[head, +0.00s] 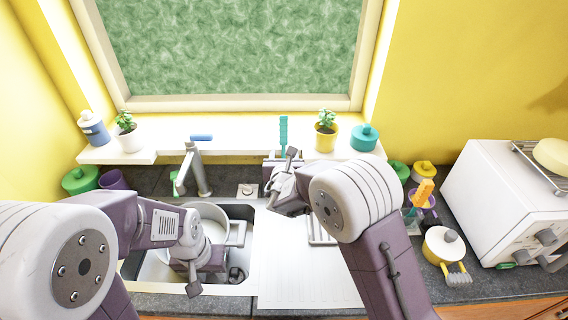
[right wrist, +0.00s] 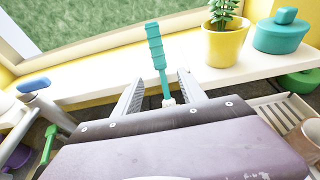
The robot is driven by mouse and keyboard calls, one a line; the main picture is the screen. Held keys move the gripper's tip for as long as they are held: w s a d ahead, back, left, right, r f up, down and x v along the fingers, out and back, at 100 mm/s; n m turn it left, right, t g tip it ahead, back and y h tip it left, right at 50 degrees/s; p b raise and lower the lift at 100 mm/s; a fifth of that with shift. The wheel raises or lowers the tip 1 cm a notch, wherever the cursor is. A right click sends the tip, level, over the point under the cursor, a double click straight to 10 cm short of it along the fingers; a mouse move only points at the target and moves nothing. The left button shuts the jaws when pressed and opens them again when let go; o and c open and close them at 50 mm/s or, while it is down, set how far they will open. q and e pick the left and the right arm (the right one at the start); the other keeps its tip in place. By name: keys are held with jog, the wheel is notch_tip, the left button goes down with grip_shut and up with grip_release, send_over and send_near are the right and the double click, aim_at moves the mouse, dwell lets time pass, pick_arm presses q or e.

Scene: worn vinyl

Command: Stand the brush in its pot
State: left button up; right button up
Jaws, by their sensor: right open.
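A brush with a teal ribbed handle (head: 283,130) stands near upright by the window sill; it also shows in the right wrist view (right wrist: 156,52). My right gripper (right wrist: 160,80) is open, with one finger on each side of the brush's thin shaft. I see no grip on it. The brush's lower end is hidden behind the gripper, so I cannot tell what it stands in. A purple pot (head: 430,216) at the right holds an orange-handled tool; I cannot tell whether it is the brush's pot. My left gripper (head: 193,279) is over the sink, its fingers unclear.
The sink (head: 150,272) holds a pale dish, with a faucet (head: 194,172) behind. A white drainboard (head: 300,270) lies right of it. The sill carries a yellow plant pot (right wrist: 224,45) and teal lidded jar (right wrist: 282,35). A white oven (head: 500,205) stands at the right.

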jog(key=v, duration=0.4)
jog(key=shift+s+r+b, duration=0.15)
jog(key=shift+s+b, duration=0.15)
jog(key=shift+s, duration=0.1)
jog(key=s+d+f+m+g+h, duration=0.3)
jog(key=s+d+f+m+g, duration=0.15)
jog(key=d+m, duration=0.4)
jog(key=s+d+f+m+g+h, duration=0.3)
jog(key=s+d+m, duration=0.3)
jog(key=d, duration=0.5)
jog(key=s+f+m+g+y, duration=0.3)
jog(key=s+m, duration=0.5)
jog(key=m, duration=0.3)
jog(key=s+a+f+m+g+y, duration=0.1)
jog(key=s+f+m+g+y, duration=0.2)
jog(key=s+m, duration=0.6)
jog(key=shift+a+m, duration=0.3)
jog(key=shift+m, duration=0.65)
